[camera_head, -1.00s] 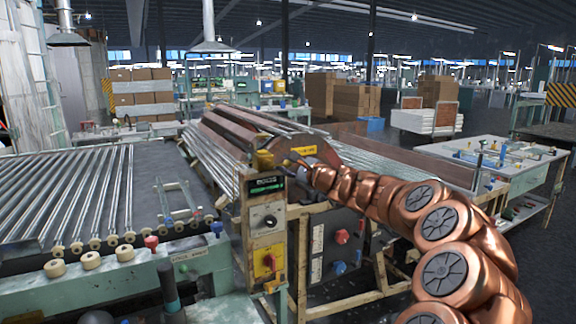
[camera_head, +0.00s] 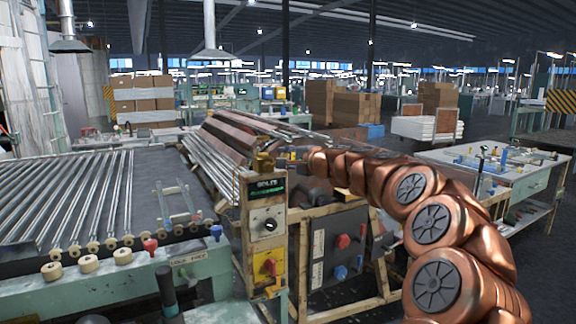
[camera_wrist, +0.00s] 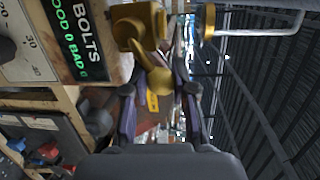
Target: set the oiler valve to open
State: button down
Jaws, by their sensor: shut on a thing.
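The oiler valve (camera_head: 263,163) is a small brass-yellow fitting on top of the control post with the BOLTS display. In the wrist view its brass body (camera_wrist: 146,25) is at the top, and a rounded brass part (camera_wrist: 160,80) reaches down between my fingers. My gripper (camera_wrist: 163,75) is shut on this brass part. In the head view my gripper (camera_head: 280,158) is small and dark, at the right side of the valve, partly hidden by my copper arm. The valve's exact setting cannot be told.
The control post (camera_head: 267,222) carries a dial and a yellow switch. A grey box (camera_head: 338,245) with red and blue knobs stands below my arm. A roller table (camera_head: 120,250) with glass tubes lies left. A bench (camera_head: 500,170) stands right.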

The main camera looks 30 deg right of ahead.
aim_at(267, 151)
jog(key=n, duration=0.1)
jog(key=a+r+n+b, duration=0.1)
jog(key=n+h+b, duration=0.1)
jog(key=n, duration=0.1)
jog(key=shift+a+r+g, duration=0.2)
jog(key=shift+a+g, duration=0.1)
jog(key=shift+w+a+r+n+h+b, duration=0.1)
jog(key=shift+a+n+h+b, duration=0.1)
jog(key=shift+a+n+b, duration=0.35)
jog(key=shift+w+a+r+n+h+b, duration=0.1)
jog(key=shift+n+h+b, duration=0.15)
jog(key=shift+n, duration=0.45)
jog(key=shift+a+r+n+h+b, duration=0.15)
jog(key=shift+a+n+b, duration=0.25)
jog(key=shift+n, duration=0.25)
jog(key=shift+f, duration=0.1)
jog(key=c, duration=1.2)
grip_release()
jog(key=shift+o, duration=1.4)
jog(key=shift+d, duration=0.1)
jog(key=shift+s, duration=0.15)
